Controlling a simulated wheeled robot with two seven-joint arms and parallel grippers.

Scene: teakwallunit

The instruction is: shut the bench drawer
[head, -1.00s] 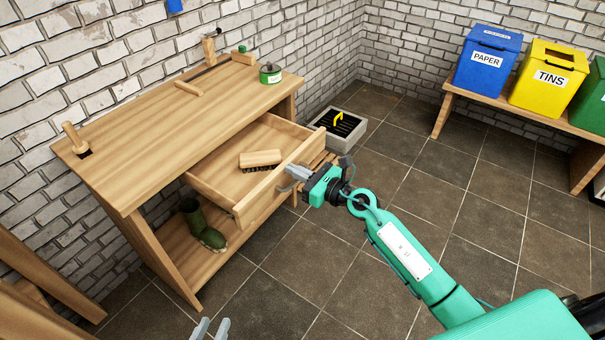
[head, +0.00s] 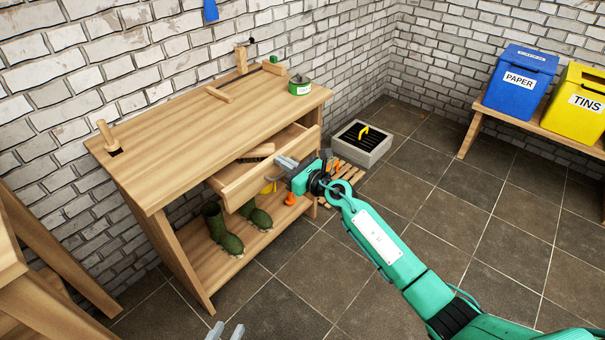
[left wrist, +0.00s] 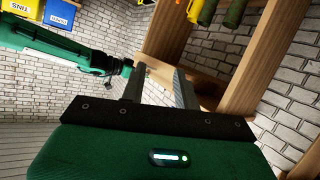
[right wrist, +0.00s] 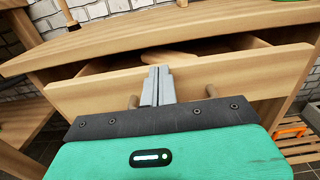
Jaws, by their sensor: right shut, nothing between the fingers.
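The wooden bench (head: 175,165) stands against the brick wall. Its drawer (head: 262,180) is partly out under the bench top, and its front also shows in the right wrist view (right wrist: 215,80). A brush (head: 257,151) lies inside the drawer, partly hidden by the bench top. My right gripper (head: 282,163) is shut and empty, with its fingertips at the drawer front's upper edge, between two wooden knobs in the right wrist view (right wrist: 157,75). My left gripper (head: 226,331) is at the bottom edge of the head view; its fingers stand apart in the left wrist view (left wrist: 160,85).
Green boots (head: 222,230) stand on the bench's lower shelf. A green tin (head: 300,85) sits on the bench top. A grey box with a yellow handle (head: 362,143) is on the floor to the right. Open tiled floor (head: 310,270) lies in front.

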